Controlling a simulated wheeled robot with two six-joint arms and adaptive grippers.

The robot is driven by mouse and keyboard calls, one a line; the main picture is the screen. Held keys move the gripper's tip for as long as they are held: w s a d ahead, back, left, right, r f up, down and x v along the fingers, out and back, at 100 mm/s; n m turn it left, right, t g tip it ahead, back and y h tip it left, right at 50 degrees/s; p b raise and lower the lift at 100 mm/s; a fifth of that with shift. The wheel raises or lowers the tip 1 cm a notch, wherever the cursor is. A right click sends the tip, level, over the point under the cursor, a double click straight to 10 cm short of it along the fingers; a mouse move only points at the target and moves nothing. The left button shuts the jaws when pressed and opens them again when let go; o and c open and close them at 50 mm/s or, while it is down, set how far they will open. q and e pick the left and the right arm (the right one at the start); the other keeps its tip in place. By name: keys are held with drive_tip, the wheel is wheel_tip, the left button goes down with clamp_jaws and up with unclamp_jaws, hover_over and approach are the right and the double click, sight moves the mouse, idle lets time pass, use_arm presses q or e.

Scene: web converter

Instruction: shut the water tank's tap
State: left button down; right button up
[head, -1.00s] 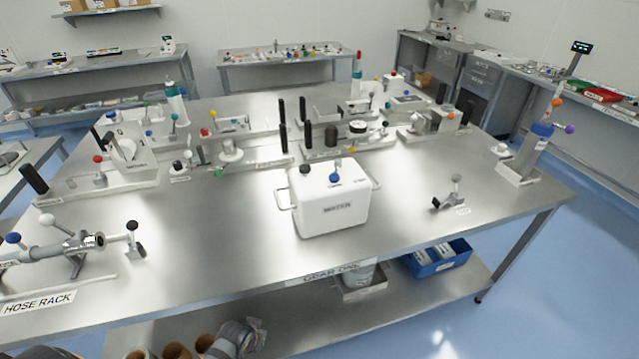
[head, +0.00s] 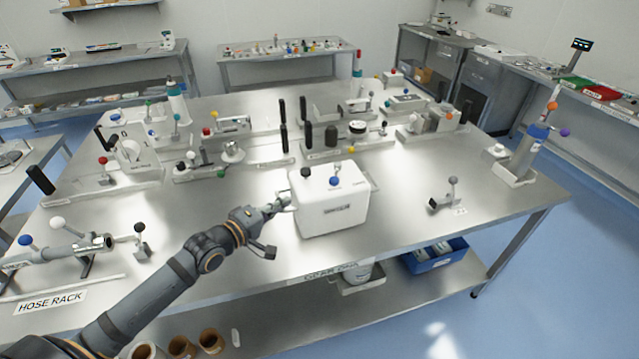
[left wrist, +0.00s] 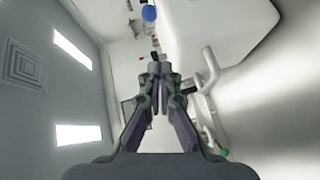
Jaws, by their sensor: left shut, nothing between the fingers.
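The water tank (head: 325,215) is a white box with a printed front label near the table's front edge. On its top are a blue ball knob (head: 335,181) on a short stem and a dark knob (head: 306,172). My left gripper (head: 284,200) is at the tank's left side, by its side handle, shut and empty. In the left wrist view the gripper (left wrist: 160,68) shows its fingers together, with the tank (left wrist: 215,30) beside them and the blue knob (left wrist: 149,13) beyond the tips. I cannot tell whether the fingers touch the handle (left wrist: 209,68). My right gripper is not in view.
Black upright posts (head: 283,139) and small fixtures stand behind the tank. A hose rack (head: 60,255) is at the left and a small grey fixture (head: 445,198) at the right. The table (head: 400,225) is bare just right of the tank.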

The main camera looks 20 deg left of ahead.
sight(320, 190)
use_arm(q)
drive_tip(key=shift+w+a+r+n, duration=0.2)
drive_tip(key=shift+w+r+n, duration=0.1)
drive_tip(key=shift+r, duration=0.25)
drive_tip(key=b+x, duration=0.1)
drive_tip(key=x, duration=0.2)
drive_tip(key=b+x, duration=0.1)
drive_tip(key=x, duration=0.2)
drive_tip(key=b+x, duration=0.1)
drive_tip(key=x, duration=0.2)
drive_tip(key=shift+w+r, duration=0.1)
drive_tip(key=shift+r, duration=0.15)
drive_tip(key=w+d, duration=0.1)
drive_tip(key=w+d+p, duration=0.1)
drive_tip(key=d, duration=0.1)
drive_tip(key=shift+f, duration=0.35)
drive_tip(key=shift+w+d+f, duration=0.1)
drive_tip(key=shift+d, duration=0.45)
drive_tip(key=shift+f, duration=0.1)
